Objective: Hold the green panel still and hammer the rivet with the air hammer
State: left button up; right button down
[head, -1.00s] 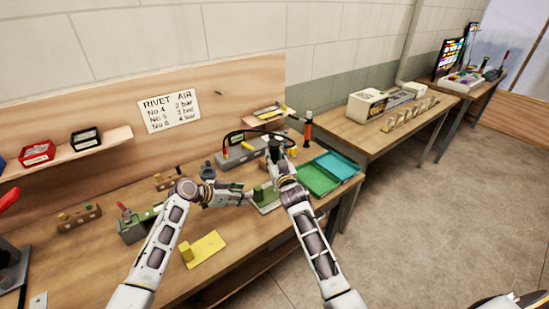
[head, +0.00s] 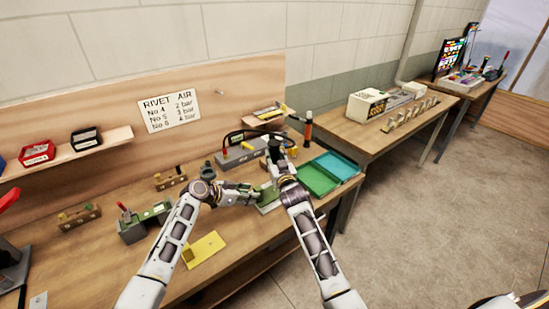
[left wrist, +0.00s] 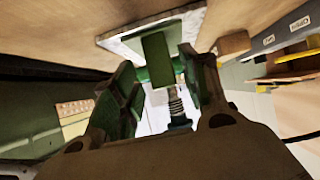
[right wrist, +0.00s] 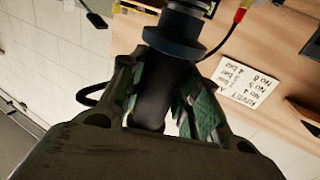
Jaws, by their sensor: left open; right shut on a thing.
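The green panel (head: 268,196) stands on a pale base near the front edge of the bench, partly hidden by my arms. In the left wrist view a green upright piece (left wrist: 157,58) shows ahead, between the fingertips. My left gripper (head: 258,194) is open beside the panel, with no clear contact. My right gripper (head: 277,160) is shut on the air hammer, whose dark body (right wrist: 155,90) and blue collar (right wrist: 175,35) show in the right wrist view. A spring-like tool part (left wrist: 176,105), apparently the hammer's, shows beyond my left fingers. I cannot make out the rivet.
Green and blue trays (head: 318,178) lie right of my right arm. A grey block with a hose (head: 240,153) stands behind the grippers. A yellow sheet (head: 204,248) and a grey-green fixture (head: 143,222) lie to the left. The floor at right is clear.

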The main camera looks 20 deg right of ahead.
pick_arm(q)
jog(key=shift+x, duration=2.15)
jog(key=c, duration=0.8)
jog(key=shift+o, duration=0.2)
